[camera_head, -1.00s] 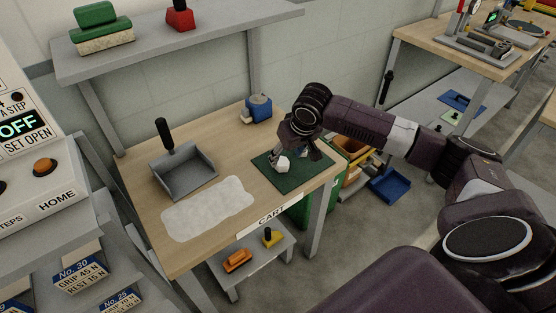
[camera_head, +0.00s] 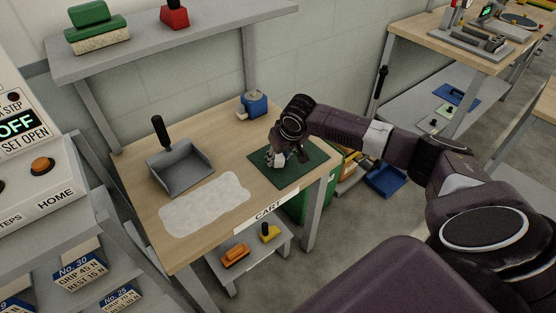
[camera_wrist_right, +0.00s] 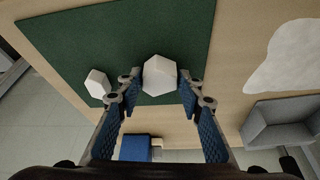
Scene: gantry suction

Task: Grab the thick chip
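A white, chunky, many-sided chip (camera_wrist_right: 159,75) lies on the green mat (camera_wrist_right: 50,40) in the right wrist view, between the fingertips of my right gripper (camera_wrist_right: 159,87). The fingers stand apart, with a narrow gap seeming to show on each side of the chip. A second white chip (camera_wrist_right: 97,84) lies on the mat, outside the fingers. In the head view, my right gripper (camera_head: 280,160) is low over the green mat (camera_head: 300,172) and partly hides the chips. I cannot tell from there which chip shows. My left gripper is out of view.
On the cart top are a grey dustpan-like scoop (camera_head: 181,176), a pale flat patch (camera_head: 205,205) and a small blue device (camera_head: 252,104). A grey shelf (camera_head: 200,40) is above the back.

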